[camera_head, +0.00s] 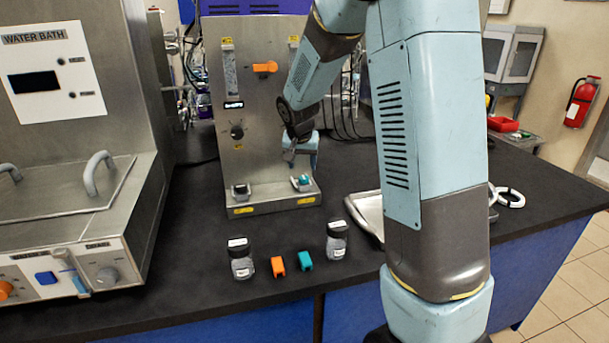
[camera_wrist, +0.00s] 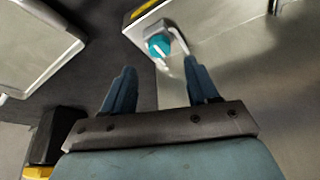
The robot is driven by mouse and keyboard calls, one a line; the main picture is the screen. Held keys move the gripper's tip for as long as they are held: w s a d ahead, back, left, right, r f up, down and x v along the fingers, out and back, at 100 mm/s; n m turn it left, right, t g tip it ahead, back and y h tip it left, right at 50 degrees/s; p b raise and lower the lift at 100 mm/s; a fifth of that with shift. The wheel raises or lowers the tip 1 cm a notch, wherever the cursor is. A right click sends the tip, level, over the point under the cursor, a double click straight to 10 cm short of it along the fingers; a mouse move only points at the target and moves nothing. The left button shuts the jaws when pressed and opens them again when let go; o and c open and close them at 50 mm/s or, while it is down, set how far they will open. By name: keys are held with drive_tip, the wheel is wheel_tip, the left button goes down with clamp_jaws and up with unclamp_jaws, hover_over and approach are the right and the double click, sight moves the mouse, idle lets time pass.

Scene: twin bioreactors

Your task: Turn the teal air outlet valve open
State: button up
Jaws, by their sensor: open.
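The teal air outlet valve (camera_head: 303,181) sits on the right side of the steel panel's low front ledge. It also shows in the wrist view as a round teal knob (camera_wrist: 158,45) with a pale mark on a grey mount. My gripper (camera_head: 301,163) hangs just above the valve in the head view. In the wrist view my gripper (camera_wrist: 161,72) is open, with its two blue fingers spread and nothing between them. The teal knob appears beyond the fingertips, apart from them. My wrist hides part of the panel behind it.
The steel panel (camera_head: 218,165) carries an orange valve (camera_head: 265,67) and a black knob (camera_head: 237,130). A dark fitting (camera_head: 241,192) sits left on the ledge. Two jars (camera_head: 240,258) (camera_head: 337,240), an orange clip (camera_head: 277,267) and a teal clip (camera_head: 305,260) stand in front. A metal tray (camera_head: 364,212) lies right.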

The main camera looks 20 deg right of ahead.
sight(304, 177)
drive_tip(key=shift+x, duration=3.1)
drive_tip(key=c, duration=1)
drive_tip(key=shift+c, duration=0.2)
